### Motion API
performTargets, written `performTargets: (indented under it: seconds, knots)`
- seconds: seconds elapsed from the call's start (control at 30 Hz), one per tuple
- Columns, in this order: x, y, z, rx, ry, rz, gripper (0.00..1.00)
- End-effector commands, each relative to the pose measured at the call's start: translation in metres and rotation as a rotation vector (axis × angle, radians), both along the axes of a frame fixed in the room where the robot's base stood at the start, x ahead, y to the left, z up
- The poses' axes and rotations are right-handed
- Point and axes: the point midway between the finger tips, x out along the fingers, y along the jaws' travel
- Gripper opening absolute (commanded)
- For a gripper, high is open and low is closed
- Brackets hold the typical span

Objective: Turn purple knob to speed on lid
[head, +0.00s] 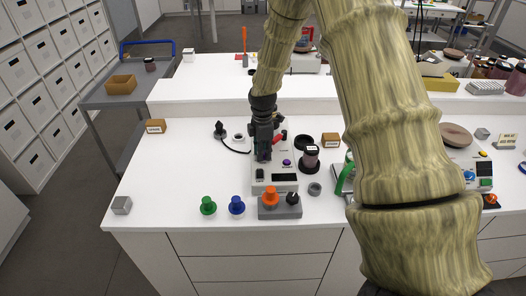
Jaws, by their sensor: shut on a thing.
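A small purple knob (287,162) sits on the top of a pale grey device (271,188), which stands on the white bench near its front edge. My gripper (263,156) is black and points down over the left part of this device, just left of the purple knob. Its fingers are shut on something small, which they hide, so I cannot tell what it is. The purple knob shows clear of the fingers. A red part (279,139) shows right beside the gripper. The device also has a dark display (285,177) and a black switch (260,174). Lettering is too small to read.
A dark labelled jar (310,157) stands close right of the device. My arm hides much of the bench's right. The bench's left is mostly clear.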

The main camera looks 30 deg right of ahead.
Motion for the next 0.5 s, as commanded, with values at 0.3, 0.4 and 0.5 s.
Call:
performTargets:
  seconds: [0.3,0.4,0.5]
  knots:
    - [0.0012,-0.0025,0.0025,-0.004,-0.003,-0.242,0.01]
    - [0.0014,-0.0022,0.0026,-0.005,-0.003,-0.337,0.01]
    - [0.0016,-0.0021,0.0027,-0.005,-0.003,-0.433,0.01]
